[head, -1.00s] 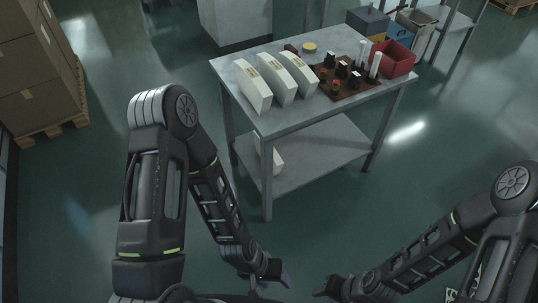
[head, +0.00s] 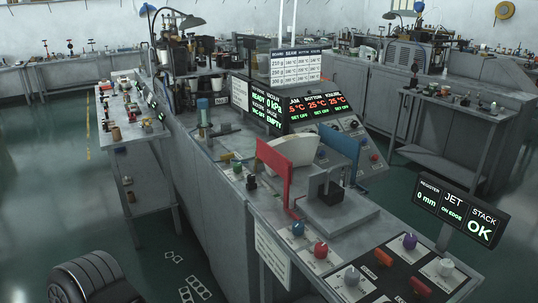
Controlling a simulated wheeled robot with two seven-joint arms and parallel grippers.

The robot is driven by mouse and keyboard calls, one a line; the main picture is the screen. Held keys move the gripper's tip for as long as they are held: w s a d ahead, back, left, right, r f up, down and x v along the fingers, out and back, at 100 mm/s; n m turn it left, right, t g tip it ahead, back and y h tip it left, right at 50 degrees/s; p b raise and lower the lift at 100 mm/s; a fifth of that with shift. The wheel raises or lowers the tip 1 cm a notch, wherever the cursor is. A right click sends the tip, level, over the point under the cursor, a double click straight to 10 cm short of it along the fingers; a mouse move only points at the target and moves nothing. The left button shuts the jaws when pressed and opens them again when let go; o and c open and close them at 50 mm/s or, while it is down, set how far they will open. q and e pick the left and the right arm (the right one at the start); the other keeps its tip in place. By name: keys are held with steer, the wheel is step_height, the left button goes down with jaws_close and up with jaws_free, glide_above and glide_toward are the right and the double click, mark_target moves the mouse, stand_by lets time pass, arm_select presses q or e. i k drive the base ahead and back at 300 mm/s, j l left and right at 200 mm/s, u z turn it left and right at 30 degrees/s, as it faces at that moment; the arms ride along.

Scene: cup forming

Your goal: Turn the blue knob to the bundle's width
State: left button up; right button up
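The blue knob (head: 297,229) is on the front left part of the bench panel, beside a small label. A white fan-shaped bundle (head: 292,149) stands behind it, between an upright red plate (head: 272,171) and an upright blue plate (head: 343,146). Whether the plates touch the bundle cannot be told. Neither gripper shows; only a rounded dark part of my own arm is at the lower left, well away from the knob.
Nearby are a red knob (head: 321,250), a grey knob (head: 351,276), a purple knob (head: 409,241) and a white knob (head: 445,267). A display (head: 455,209) reads register 0 mm, jet on edge, stack OK. A dark block (head: 327,189) stands behind the knobs.

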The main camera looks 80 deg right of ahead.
mark_target(298, 230)
steer(key=i+l+z, duration=0.2)
steer(key=z, duration=2.05)
steer(key=i+j+z, duration=0.2)
steer(key=z, duration=0.2)
steer(key=i+j+z, duration=0.25)
steer(key=z, duration=0.15)
steer(key=i+j+z, duration=0.15)
steer(key=j+z, duration=0.25)
steer(key=i+j, duration=0.1)
steer(key=j, duration=0.25)
steer(key=i+j, duration=0.1)
steer(key=j, duration=0.25)
steer(key=i+z, duration=0.05)
